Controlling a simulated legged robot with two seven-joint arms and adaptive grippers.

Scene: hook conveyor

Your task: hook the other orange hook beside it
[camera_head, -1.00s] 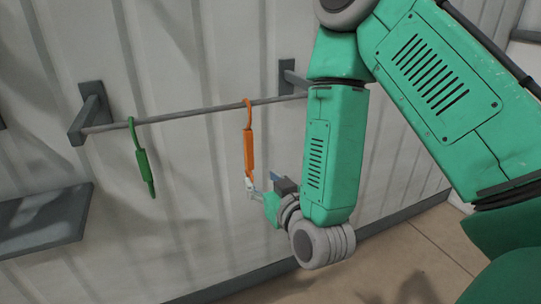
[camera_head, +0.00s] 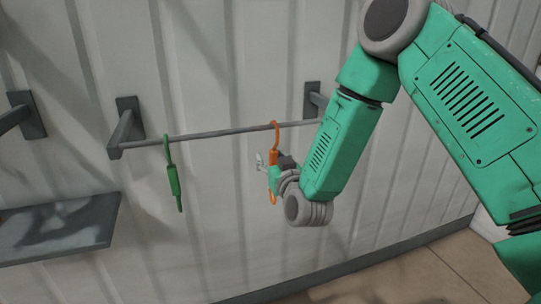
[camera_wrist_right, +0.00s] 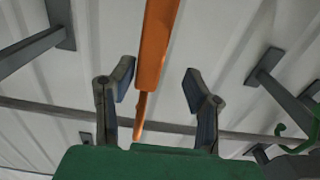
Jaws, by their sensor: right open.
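An orange hook (camera_head: 273,156) hangs upright from the grey rail (camera_head: 215,134) on the wall, its top loop over the bar. My right gripper (camera_head: 262,160) is at the hook's body and hides its middle; the lower tip shows below the wrist. In the right wrist view, the orange hook (camera_wrist_right: 155,45) runs between the two spread fingers of my right gripper (camera_wrist_right: 158,80), with gaps visible at both sides. A green hook (camera_head: 173,186) hangs on the same rail to the left; part of it shows in the right wrist view (camera_wrist_right: 293,145). My left gripper is not in view.
Grey brackets hold the rail at its left end (camera_head: 127,125) and right end (camera_head: 313,99). A grey shelf (camera_head: 60,228) is at the lower left. The rail between the green and orange hooks is clear. The ribbed wall lies close behind.

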